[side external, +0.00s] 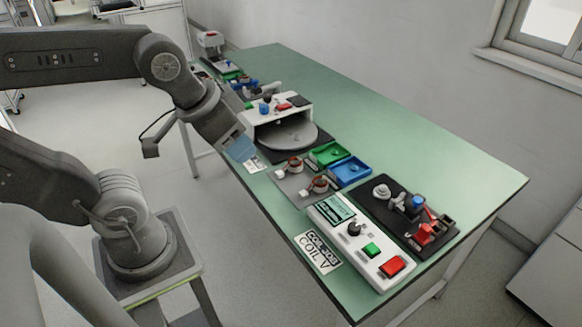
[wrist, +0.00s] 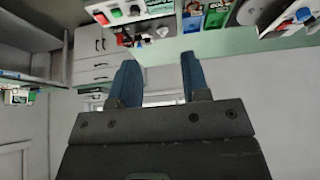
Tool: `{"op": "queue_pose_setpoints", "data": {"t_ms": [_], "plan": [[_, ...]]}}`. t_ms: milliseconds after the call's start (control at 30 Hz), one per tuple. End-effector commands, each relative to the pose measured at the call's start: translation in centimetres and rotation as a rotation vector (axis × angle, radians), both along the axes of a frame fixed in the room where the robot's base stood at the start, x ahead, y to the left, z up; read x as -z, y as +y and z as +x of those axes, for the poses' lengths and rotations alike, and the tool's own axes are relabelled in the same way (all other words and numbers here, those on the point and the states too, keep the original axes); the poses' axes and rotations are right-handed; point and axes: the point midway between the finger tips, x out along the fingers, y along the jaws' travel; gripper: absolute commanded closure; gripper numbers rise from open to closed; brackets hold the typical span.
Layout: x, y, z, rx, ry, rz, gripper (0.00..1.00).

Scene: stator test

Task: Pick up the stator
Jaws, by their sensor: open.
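Two small stators with copper-coloured windings sit on a grey plate (side external: 290,187) on the green table in the side external view. One stator (side external: 294,161) is farther back and the other stator (side external: 319,184) is nearer the camera. My gripper (side external: 243,150) is left of the farther stator, above the table's left edge and apart from both stators. In the wrist view my gripper (wrist: 158,60) shows two blue fingers spread apart with nothing between them. The stators are too small to make out clearly in the wrist view.
A green tray (side external: 326,154) and a blue tray (side external: 350,171) stand right of the stators. A white control box (side external: 345,222) and a black test fixture (side external: 384,205) are nearer. A round grey turntable (side external: 287,135) lies behind. The table's right side is clear.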

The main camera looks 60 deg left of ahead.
Motion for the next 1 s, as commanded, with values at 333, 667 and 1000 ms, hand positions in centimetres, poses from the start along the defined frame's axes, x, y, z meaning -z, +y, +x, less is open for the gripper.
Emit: {"op": "queue_pose_setpoints", "data": {"t_ms": [333,667,1000], "plan": [[0.0,0.0,0.0,0.0,0.0,0.0,0.38],[0.0,0.0,0.0,0.0,0.0,0.0,0.2],[-0.7,1.4,3.9,0.054,0.071,0.052,0.2]]}}
